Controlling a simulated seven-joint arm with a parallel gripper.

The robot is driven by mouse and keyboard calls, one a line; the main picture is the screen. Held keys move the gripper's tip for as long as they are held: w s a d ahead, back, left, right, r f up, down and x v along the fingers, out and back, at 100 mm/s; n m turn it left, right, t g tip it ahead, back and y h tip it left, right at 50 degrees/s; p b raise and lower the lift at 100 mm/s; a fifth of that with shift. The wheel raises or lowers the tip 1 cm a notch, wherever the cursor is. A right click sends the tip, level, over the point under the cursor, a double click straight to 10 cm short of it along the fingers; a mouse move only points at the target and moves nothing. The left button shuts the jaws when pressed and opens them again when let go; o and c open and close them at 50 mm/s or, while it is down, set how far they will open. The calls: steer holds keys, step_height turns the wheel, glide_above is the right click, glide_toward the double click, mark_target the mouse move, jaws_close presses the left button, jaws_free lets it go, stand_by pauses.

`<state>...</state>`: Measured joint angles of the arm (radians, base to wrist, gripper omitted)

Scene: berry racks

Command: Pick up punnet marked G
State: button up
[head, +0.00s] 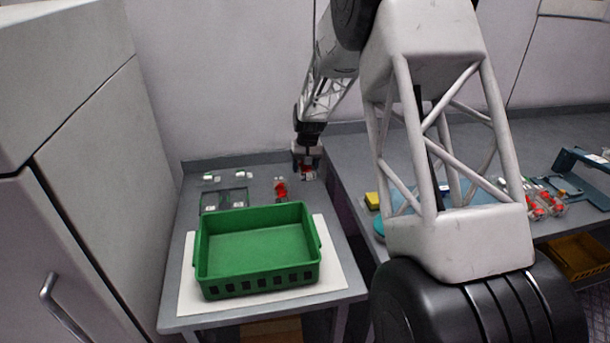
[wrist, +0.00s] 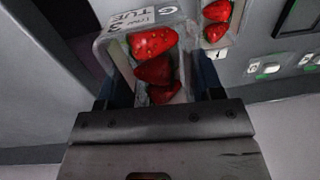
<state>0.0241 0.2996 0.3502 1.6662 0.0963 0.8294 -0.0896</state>
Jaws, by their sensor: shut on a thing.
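My gripper (head: 307,160) is over the far right part of the left table. In the wrist view my gripper (wrist: 158,92) is shut on a clear punnet (wrist: 112,58) of red strawberries, with a finger at each side. Its white label carries "TUE", a 3 and a letter that looks like G, upside down. In the head view only a little of this punnet shows below the jaws. I cannot tell whether it touches the table. A second strawberry punnet (wrist: 217,28) lies beside it, apart, and also shows in the head view (head: 281,190). Its small mark is hard to read.
An empty green crate (head: 258,284) stands on a white mat (head: 189,298) at the front of the table. A dark frame (head: 224,200) and small white items (head: 243,175) lie behind it. A wall closes the back. The right counter holds a blue rack (head: 585,170).

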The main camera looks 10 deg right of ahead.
steer(key=shift+r, duration=0.45)
stand_by(0.5)
